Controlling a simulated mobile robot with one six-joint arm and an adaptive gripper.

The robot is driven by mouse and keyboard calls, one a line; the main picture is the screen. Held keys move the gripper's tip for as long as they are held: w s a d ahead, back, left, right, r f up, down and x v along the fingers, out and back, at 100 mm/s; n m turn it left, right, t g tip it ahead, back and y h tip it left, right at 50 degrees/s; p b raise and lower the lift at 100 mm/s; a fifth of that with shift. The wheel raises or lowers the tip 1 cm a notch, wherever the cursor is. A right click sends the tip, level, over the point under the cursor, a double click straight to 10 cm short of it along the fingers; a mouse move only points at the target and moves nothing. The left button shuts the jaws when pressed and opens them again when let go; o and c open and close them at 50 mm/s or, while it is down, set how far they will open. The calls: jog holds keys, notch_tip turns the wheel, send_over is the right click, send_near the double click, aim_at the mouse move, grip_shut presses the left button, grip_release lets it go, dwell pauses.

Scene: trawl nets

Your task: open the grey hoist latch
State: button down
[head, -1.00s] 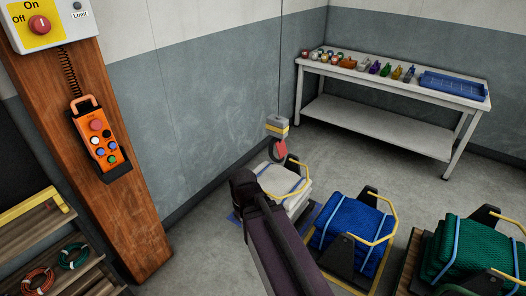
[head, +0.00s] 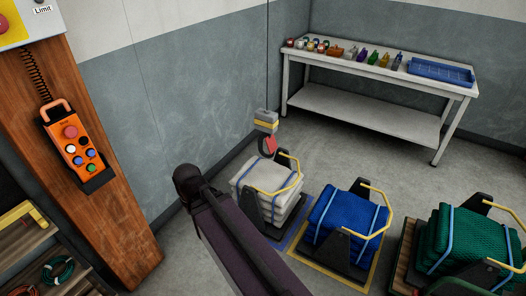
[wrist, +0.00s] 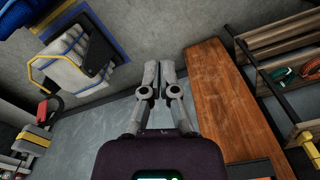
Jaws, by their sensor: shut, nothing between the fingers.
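The hoist block (head: 266,122), grey with a yellow band, hangs on a thin cable above the white net bundle (head: 262,176). A red piece (head: 270,145) shows at its hook; I cannot make out a separate grey latch. In the wrist view the block (wrist: 33,142) is at the lower left, with the red piece (wrist: 43,113) above it. My gripper (wrist: 160,68) is shut and empty, well to the right of the block in the wrist view and apart from it. In the head view my arm shows in front, but the gripper itself is not visible.
An orange pendant (head: 73,145) hangs on a wooden post (head: 110,215) at left; the post (wrist: 232,100) is close right of my gripper. Blue (head: 345,215) and green (head: 458,238) net bundles stand at right. A white table (head: 350,115) stands at the back.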

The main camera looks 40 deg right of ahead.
jog(key=w+d+f+n+t+h+b, duration=0.1)
jog(key=w+d+f+n+h+b, duration=0.1)
jog(key=w+d+f+h+b, duration=0.4)
jog(key=w+d+f+n+t+h+b, duration=0.1)
jog(key=w+d+f+h+b, duration=0.5)
jog(key=w+d+f+b, duration=0.9)
jog(key=w+d+f+n+t+h+b, duration=0.1)
jog(key=w+d+f+n+h+b, duration=0.2)
jog(key=w+d+b, duration=2.2)
notch_tip(320, 180, down, 8)
jog(key=d+h+b, duration=0.1)
jog(key=h+b, duration=0.2)
jog(key=b, duration=0.3)
jog(key=shift+w+f+h+b, duration=0.2)
jog(key=shift+w+h+b, duration=0.1)
jog(key=shift+w+h, duration=0.1)
jog(key=shift+d, duration=0.2)
